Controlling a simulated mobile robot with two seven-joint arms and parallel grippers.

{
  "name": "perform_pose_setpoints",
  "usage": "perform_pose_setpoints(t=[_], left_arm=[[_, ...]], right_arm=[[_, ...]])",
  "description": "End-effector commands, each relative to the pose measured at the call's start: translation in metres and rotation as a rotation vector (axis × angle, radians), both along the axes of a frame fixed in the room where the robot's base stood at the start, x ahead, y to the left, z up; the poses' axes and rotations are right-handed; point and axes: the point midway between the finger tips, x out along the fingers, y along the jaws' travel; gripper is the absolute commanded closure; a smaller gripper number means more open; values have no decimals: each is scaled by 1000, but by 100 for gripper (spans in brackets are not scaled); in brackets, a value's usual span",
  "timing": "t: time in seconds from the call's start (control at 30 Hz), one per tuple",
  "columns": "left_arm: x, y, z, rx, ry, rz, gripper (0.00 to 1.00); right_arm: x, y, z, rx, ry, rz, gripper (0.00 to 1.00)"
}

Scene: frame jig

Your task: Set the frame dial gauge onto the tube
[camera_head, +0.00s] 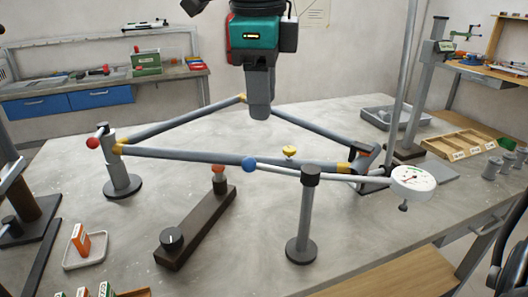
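The frame dial gauge has a round white dial (413,178) at the right and a pale rod running left to a blue ball (249,164). The rod crosses the dark cap of a short grey post (307,218). The blue ball overlaps the long grey tube (190,155) in the picture; I cannot tell whether they touch. My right gripper (261,114) points down from the top centre, above and behind this tube and apart from the gauge. Its grey fingers show as one block, so their opening is unclear. Nothing shows hanging below them. My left gripper is not in view.
The frame's tubes form a triangle, held at the left by a round-based post (121,178). A dark bar with a knob (172,238) lies in front. A small tray (86,252) is at left. A tall pole and a wooden compartment tray (462,146) stand at right.

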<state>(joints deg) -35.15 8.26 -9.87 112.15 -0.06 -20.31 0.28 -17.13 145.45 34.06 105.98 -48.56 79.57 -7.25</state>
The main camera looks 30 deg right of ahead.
Motion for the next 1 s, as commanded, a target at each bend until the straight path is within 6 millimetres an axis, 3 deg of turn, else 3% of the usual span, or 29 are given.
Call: perform_pose_setpoints(t=[0.53,0.73,1.0], left_arm=[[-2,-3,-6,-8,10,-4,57],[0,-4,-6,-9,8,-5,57],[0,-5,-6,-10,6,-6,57]], right_arm=[[11,-12,-102,6,5,0,62],[14,-14,-119,6,1,0,62],[15,-14,-121,7,1,-1,62]])
